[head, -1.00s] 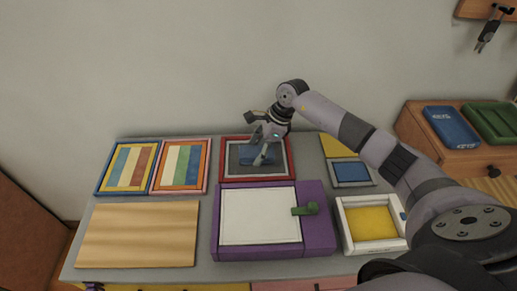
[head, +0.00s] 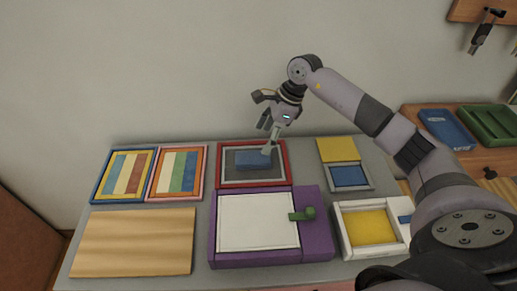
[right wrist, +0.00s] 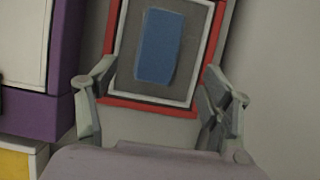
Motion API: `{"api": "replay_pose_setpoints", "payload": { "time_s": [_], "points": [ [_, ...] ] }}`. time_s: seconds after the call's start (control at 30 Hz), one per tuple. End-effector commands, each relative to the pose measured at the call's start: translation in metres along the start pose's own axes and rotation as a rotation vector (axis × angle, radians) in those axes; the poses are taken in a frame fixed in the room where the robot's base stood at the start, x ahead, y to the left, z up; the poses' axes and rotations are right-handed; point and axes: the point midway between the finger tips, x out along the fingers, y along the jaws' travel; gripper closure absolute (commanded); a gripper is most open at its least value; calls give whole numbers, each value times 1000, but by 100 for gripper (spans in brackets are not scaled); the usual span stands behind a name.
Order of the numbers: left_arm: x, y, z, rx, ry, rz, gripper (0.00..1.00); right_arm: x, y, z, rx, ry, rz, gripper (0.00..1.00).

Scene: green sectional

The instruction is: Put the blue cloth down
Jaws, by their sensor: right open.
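The blue cloth (head: 252,160) lies flat as a small rectangle on the dark grey panel of the red-framed tray (head: 224,182) at the back middle of the table. In the right wrist view the cloth (right wrist: 159,47) lies inside the white inner border of the tray (right wrist: 150,106). My right gripper (head: 268,140) is above the cloth's right side, open and empty. Its two fingers stand wide apart in the right wrist view (right wrist: 158,95), with the cloth beyond them. My left gripper is not in view.
A purple box (head: 318,225) with a white panel and green handle stands in front of the tray. Two striped frames (head: 150,174) and a wooden board (head: 135,240) are to the left. A white-rimmed yellow tray (head: 370,226) and a yellow-and-blue case (head: 349,176) are to the right.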

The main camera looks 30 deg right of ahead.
Motion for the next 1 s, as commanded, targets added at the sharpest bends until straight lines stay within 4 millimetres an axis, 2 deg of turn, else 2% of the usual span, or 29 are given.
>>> {"api": "replay_pose_setpoints", "payload": {
  "time_s": [0.1, 0.23, 0.4, 0.83, 0.93, 1.0],
  "points": [
    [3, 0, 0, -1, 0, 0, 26, -20, -1, 0, 0, 1, -2, 27],
    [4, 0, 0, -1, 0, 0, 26, -33, 0, 0, -1, 0, 0, 27],
    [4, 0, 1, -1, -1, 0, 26, -38, 0, 0, -1, 1, 1, 27],
    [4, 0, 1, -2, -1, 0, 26, -38, 0, 0, 0, 0, 1, 27],
    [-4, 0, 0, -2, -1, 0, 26, -44, 0, 3, 0, 0, 1, 27],
    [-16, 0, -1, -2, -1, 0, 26, -56, 0, 8, 0, 0, 0, 27]
  ]
}}
